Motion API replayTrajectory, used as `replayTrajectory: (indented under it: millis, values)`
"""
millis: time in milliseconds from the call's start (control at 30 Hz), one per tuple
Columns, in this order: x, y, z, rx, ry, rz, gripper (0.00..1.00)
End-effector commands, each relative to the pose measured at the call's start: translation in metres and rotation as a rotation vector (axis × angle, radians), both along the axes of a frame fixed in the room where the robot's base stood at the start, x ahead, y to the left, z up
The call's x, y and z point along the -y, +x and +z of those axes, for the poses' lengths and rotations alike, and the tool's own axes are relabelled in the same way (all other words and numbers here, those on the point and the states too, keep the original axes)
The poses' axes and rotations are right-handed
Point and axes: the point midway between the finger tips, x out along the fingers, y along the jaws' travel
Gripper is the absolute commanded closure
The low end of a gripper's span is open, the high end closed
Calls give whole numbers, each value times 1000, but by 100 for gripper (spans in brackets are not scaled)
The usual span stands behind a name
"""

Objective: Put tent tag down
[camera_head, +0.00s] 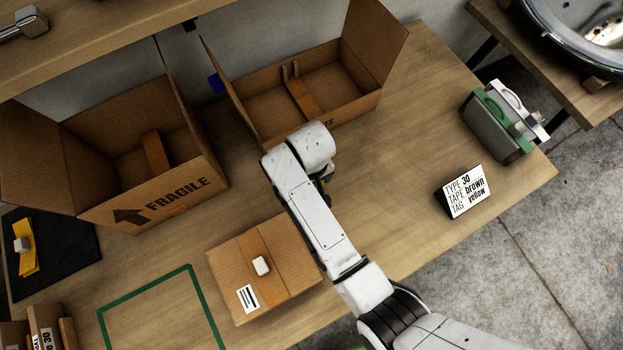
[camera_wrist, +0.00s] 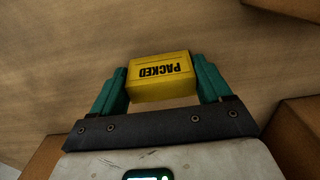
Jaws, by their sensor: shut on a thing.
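The tent tag (camera_wrist: 160,78) is a small yellow block-like piece with "PACKED" printed on it, upside down in the wrist view. My gripper (camera_wrist: 160,82) is shut on it, with one teal finger on each side. Bare wood tabletop shows behind the tag; I cannot tell how high it is held. In the head view my arm covers most of the gripper and the tag. The closed carton (camera_head: 268,240) with a brown tape strip, a white label and a small white piece on top lies just left of my arm.
A "FRAGILE" open box (camera_head: 150,205) stands at left and another open box (camera_head: 345,112) behind my arm. A sign (camera_head: 466,192) reads type 30, tape brown, tag yellow. A green-and-grey device (camera_head: 497,120) stands at right. A green outline (camera_head: 193,268) marks clear tabletop.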

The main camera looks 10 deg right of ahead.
Motion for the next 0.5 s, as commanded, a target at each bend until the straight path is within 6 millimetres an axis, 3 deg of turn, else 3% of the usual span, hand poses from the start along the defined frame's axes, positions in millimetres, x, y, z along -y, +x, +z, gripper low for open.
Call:
replayTrajectory:
  millis: [167, 200, 400, 500]
  values:
    - [0, 0, -3, -1, 0, 0, 51]
    - [0, 0, -3, -1, 0, 0, 20]
    - [0, 0, -2, 0, 0, 0, 1]
    - [0, 0, -2, 0, 0, 0, 0]
